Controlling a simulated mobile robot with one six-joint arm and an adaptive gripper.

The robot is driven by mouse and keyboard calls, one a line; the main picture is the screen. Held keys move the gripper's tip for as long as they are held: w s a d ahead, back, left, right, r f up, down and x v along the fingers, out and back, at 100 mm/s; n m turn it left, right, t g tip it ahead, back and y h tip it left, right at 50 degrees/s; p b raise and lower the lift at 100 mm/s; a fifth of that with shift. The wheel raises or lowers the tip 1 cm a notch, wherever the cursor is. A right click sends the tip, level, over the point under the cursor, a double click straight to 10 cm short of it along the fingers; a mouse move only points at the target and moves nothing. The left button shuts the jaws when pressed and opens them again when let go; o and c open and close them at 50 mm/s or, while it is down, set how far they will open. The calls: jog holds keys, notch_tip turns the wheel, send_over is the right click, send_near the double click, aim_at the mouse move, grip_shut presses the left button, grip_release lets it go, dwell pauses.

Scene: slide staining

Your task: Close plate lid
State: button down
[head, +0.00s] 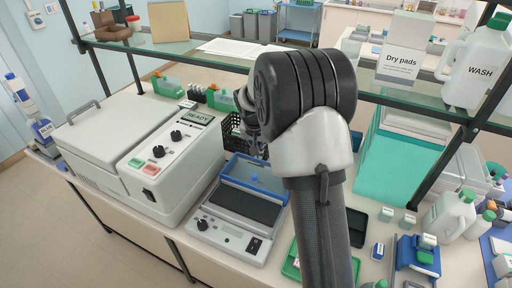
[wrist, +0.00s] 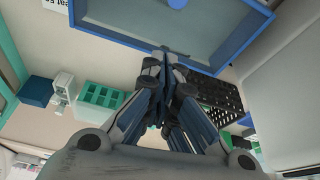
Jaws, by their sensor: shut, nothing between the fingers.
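The plate lid (head: 268,184) is a clear panel in a blue frame with a small round blue knob. In the head view it stands raised and tilted at the back of a grey bench heater with a dark flat plate (head: 246,207). The plate is uncovered. In the wrist view the lid (wrist: 200,30) fills the top, with its blue frame edge close to the fingertips. My gripper (wrist: 168,62) is shut and empty. In the head view my gripper (head: 251,130) is partly hidden by my arm, above and behind the lid; I cannot tell whether it touches the frame.
A large white machine (head: 160,160) with a READY display stands left of the heater. A black basket (head: 232,130) and green racks (head: 168,84) are behind. A glass shelf (head: 205,55) crosses above the bench. A green tray (head: 290,262) and bottles (head: 450,213) lie to the right.

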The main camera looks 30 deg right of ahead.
aim_at(258, 170)
jog(key=b+x, duration=0.1)
jog(key=x, duration=0.5)
jog(key=s+a, duration=0.1)
jog(key=s+a+r+b, duration=0.1)
jog(key=shift+s+a, duration=0.3)
jog(key=shift+a, duration=0.05)
jog(key=shift+s+a+f, duration=0.1)
jog(key=shift+s+f, duration=0.05)
jog(key=shift+a, duration=0.1)
